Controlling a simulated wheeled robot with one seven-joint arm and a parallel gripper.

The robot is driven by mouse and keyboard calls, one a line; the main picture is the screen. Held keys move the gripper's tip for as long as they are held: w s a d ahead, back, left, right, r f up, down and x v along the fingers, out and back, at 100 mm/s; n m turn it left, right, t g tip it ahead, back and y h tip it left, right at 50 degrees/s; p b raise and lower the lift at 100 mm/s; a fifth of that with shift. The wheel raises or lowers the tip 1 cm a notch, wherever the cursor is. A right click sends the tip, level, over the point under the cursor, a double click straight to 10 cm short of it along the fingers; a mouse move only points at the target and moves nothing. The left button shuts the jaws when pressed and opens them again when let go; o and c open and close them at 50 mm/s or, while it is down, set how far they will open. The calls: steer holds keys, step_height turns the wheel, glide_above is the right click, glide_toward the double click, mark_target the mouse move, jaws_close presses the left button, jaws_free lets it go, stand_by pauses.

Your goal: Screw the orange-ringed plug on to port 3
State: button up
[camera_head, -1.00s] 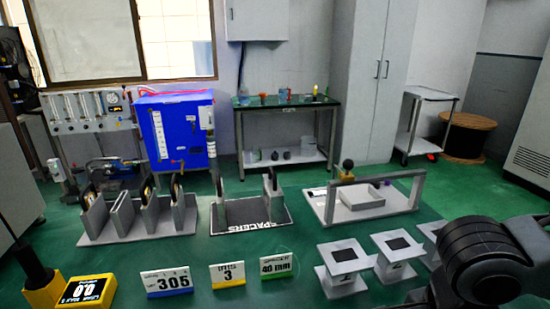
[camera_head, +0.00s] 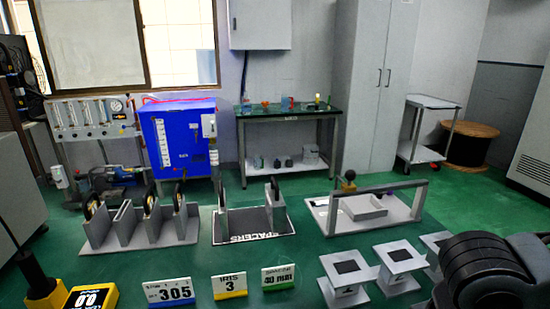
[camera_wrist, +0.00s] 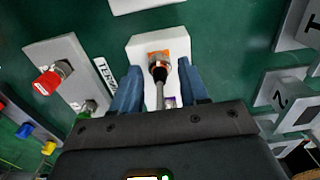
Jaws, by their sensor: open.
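In the wrist view, a plug with a dark and metallic body and an orange patch around its top (camera_wrist: 159,67) sits on a white block (camera_wrist: 138,46). A grey stem or cable runs from it down toward my gripper. My gripper (camera_wrist: 160,84) is open, with one blue finger on each side of the plug and stem; I cannot tell whether either touches. In the head view my gripper is out of sight. I cannot make out a port marked 3.
In the wrist view, a grey panel (camera_wrist: 60,58) at left carries a red-capped connector (camera_wrist: 48,81) and a metal one. Numbered grey blocks (camera_wrist: 282,92) stand at right. The head view shows a spacer rack (camera_head: 270,222) and several small stands (camera_head: 345,266).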

steer(key=shift+p, duration=0.35)
steer(key=shift+c, duration=0.2)
jaws_close()
stand_by(0.5)
steer(key=shift+r, duration=0.1)
steer(key=shift+r+p, duration=2.95)
steer(key=shift+p, duration=0.35)
steer(key=shift+s+d+f, duration=0.1)
steer(key=shift+s+d, duration=0.35)
steer(key=shift+d, duration=0.25)
steer(key=shift+s+d+f, duration=0.1)
steer(key=shift+s+d, duration=0.3)
steer(key=shift+d, duration=0.3)
steer(key=shift+s+d+f, duration=0.1)
steer(key=shift+s+d, duration=0.35)
steer(key=shift+d, duration=0.25)
